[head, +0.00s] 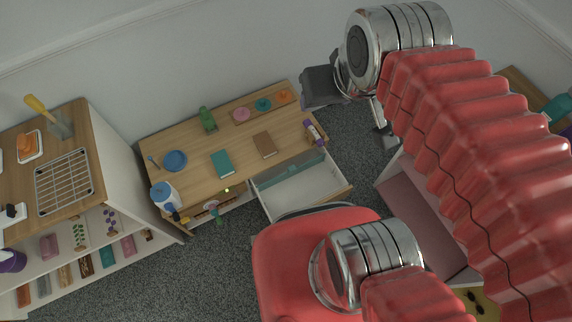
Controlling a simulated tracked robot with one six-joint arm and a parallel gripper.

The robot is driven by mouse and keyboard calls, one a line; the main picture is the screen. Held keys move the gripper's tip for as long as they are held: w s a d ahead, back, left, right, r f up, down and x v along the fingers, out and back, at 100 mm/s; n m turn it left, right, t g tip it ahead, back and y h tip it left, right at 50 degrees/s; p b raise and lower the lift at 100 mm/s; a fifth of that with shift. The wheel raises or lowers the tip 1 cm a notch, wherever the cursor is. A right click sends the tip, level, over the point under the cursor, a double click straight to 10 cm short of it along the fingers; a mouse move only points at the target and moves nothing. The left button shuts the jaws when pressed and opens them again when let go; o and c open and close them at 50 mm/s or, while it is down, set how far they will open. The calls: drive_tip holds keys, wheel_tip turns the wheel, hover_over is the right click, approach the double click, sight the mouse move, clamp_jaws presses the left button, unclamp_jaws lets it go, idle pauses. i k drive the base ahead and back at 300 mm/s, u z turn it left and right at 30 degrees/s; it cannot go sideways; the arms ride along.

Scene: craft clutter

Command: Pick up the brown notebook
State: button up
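The brown notebook (265,144) lies flat on the wooden top of the low cabinet, right of its middle. A teal notebook (222,164) lies to its left. My gripper (386,136) appears as a small metallic part right of the cabinet, apart from the brown notebook. My red arm partly hides it, and its fingers are too unclear to tell open from shut.
Near the notebook are a purple-capped bottle (314,132), a green object (208,119), a blue bowl (175,160) and small coloured items on a board (242,116). An open drawer (334,188) juts from the cabinet front. A shelf unit (107,128) stands left.

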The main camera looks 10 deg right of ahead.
sight(263, 142)
drive_tip(key=u, duration=0.3)
drive_tip(key=k, duration=0.85)
drive_tip(key=u, duration=0.65)
drive_tip(key=k, duration=0.5)
drive_tip(key=i, duration=1.6)
drive_tip(key=u, duration=0.6)
